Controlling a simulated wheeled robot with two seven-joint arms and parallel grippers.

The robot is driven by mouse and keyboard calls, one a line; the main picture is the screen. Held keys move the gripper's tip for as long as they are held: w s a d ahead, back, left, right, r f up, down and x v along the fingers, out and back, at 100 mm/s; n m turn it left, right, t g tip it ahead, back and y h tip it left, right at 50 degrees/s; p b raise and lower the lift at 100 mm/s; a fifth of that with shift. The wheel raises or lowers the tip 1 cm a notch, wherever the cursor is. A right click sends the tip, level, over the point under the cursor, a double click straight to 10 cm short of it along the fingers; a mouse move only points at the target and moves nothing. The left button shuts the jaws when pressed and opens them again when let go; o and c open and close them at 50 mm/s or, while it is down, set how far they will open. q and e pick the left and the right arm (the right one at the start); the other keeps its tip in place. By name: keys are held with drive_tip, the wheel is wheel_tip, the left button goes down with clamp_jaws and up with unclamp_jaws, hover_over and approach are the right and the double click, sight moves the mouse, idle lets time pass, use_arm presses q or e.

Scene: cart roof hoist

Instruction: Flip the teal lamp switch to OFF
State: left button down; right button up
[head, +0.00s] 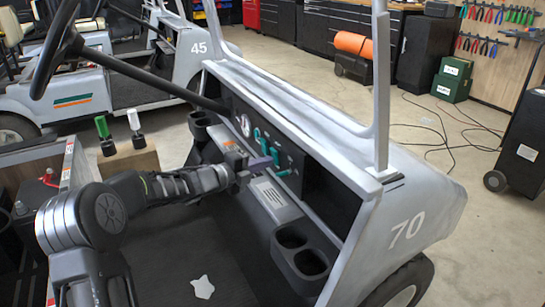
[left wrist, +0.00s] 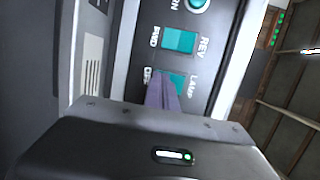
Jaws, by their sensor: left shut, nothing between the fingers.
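The teal lamp switch (left wrist: 175,78) shows in the left wrist view on the black dash panel, between the words OFF and LAMP. Its lower part is hidden behind my fingers. My left gripper (left wrist: 162,92) is shut and empty, with its purple fingertips right over the switch. I cannot tell whether they touch it. In the head view my left gripper (head: 264,162) reaches across the cart's floor to the dash panel, beside several teal controls. Which way the lamp switch is tipped is not clear. My right gripper is not in view.
A teal FWD/REV switch (left wrist: 179,40) sits close by the lamp switch, with a round teal button (left wrist: 197,4) beyond it. A double cup holder (head: 300,250) is on the near right, and a roof post (head: 381,90) rises beside the dash. The steering wheel (head: 52,45) is at upper left.

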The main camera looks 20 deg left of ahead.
use_arm(q)
drive_tip(key=shift+s+a, duration=0.1)
drive_tip(key=s+a+r+p, duration=0.1)
drive_tip(key=s+a, duration=0.3)
drive_tip(key=s, duration=0.1)
drive_tip(key=shift+a, duration=0.25)
idle(0.7)
